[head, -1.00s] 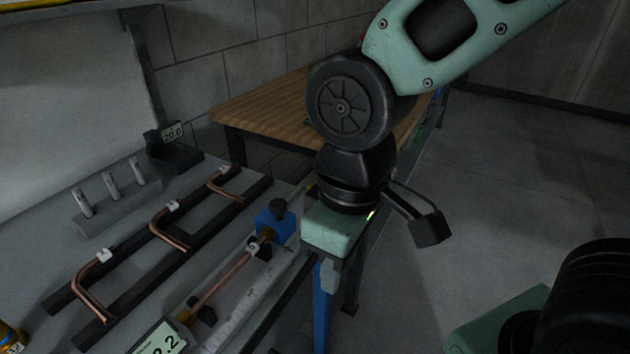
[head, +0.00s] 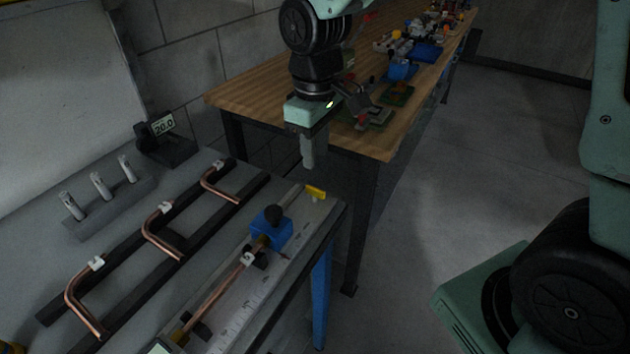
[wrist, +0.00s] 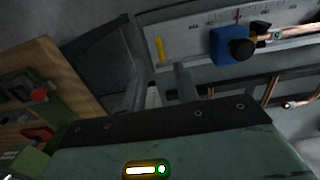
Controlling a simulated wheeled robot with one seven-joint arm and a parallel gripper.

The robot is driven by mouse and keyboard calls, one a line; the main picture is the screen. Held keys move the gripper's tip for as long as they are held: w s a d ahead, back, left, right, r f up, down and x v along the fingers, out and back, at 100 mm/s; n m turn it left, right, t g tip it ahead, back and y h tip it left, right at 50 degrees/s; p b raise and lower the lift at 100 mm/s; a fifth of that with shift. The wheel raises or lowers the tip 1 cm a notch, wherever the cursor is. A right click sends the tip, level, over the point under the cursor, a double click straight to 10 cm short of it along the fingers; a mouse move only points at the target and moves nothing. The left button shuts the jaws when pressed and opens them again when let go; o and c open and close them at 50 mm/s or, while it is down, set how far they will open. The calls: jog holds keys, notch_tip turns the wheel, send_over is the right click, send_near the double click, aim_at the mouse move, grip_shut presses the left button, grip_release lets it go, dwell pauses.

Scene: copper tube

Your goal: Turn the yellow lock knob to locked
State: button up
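The yellow lock knob (head: 316,193) is a small flat bar at the far end of the measuring fixture (head: 232,312), just beyond the blue block (head: 271,232) with its black knob. In the wrist view the yellow knob (wrist: 160,49) shows as a narrow bar left of the blue block (wrist: 230,46). My gripper (head: 312,163) points down above and slightly left of the yellow knob in the head view, apart from it. In the wrist view the two grey fingers (wrist: 161,85) stand apart with nothing between them.
A copper tube (head: 216,291) lies along the fixture, into the blue block. Several bent copper tubes (head: 160,236) rest on black rails to the left. A wooden bench (head: 255,88) with assorted parts stands behind. A display reading 20.0 (head: 163,126) stands at the back left.

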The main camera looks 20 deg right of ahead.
aim_at(315, 188)
notch_tip(315, 188, down, 9)
jog(key=shift+r, duration=0.2)
grip_shut()
